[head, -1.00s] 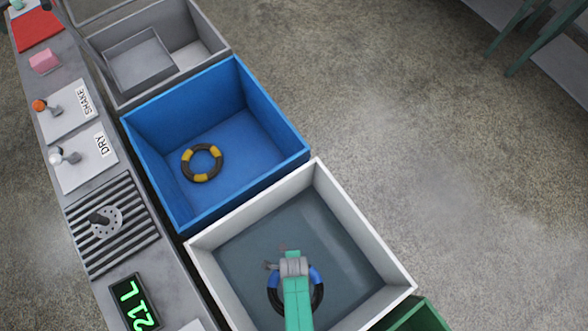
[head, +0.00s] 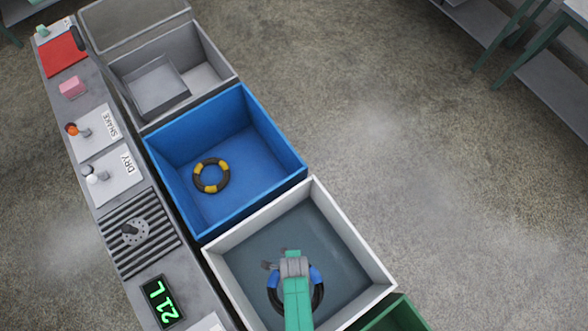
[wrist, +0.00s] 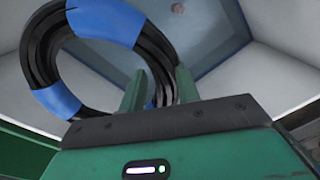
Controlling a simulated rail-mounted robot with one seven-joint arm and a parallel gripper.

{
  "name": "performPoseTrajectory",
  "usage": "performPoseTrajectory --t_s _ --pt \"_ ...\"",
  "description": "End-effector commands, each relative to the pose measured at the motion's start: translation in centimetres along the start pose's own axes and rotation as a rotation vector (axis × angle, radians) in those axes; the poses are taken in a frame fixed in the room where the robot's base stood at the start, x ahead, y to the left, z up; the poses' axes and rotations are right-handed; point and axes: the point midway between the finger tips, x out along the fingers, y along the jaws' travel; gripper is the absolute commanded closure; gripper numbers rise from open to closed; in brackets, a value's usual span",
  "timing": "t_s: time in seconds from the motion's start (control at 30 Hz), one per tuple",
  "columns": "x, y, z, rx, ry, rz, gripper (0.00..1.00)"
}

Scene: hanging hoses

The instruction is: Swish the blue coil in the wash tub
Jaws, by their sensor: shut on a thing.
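The blue coil is a black hose ring with blue bands (head: 317,275). It also shows large in the wrist view (wrist: 112,20). My gripper (wrist: 160,80) is shut on the coil's near side, with the hose between its two green fingers. In the head view my green arm end covers the middle of the coil. The coil is inside the outline of the white-walled wash tub (head: 352,232), which has a dark blue-grey inside. I cannot tell whether the coil touches the water or hangs above it.
A blue tub (head: 262,165) beside it holds a black and yellow coil (head: 211,176). A grey bin (head: 205,73) stands beyond, and a green bin (head: 398,318) is at the near right. A panel with SHAKE and DRY levers (head: 97,178) and a green display (head: 163,300) runs along the left.

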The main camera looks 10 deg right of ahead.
Motion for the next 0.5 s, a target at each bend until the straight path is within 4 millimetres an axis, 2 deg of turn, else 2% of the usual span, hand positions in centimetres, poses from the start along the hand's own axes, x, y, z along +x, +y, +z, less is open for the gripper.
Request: performPoseTrajectory --t_s 0.03,0.5 --pt "-1.9 -0.1 0.0 0.000 0.000 0.000 1.00" --pt "-10.1 -0.6 0.0 0.000 0.000 0.001 1.00"
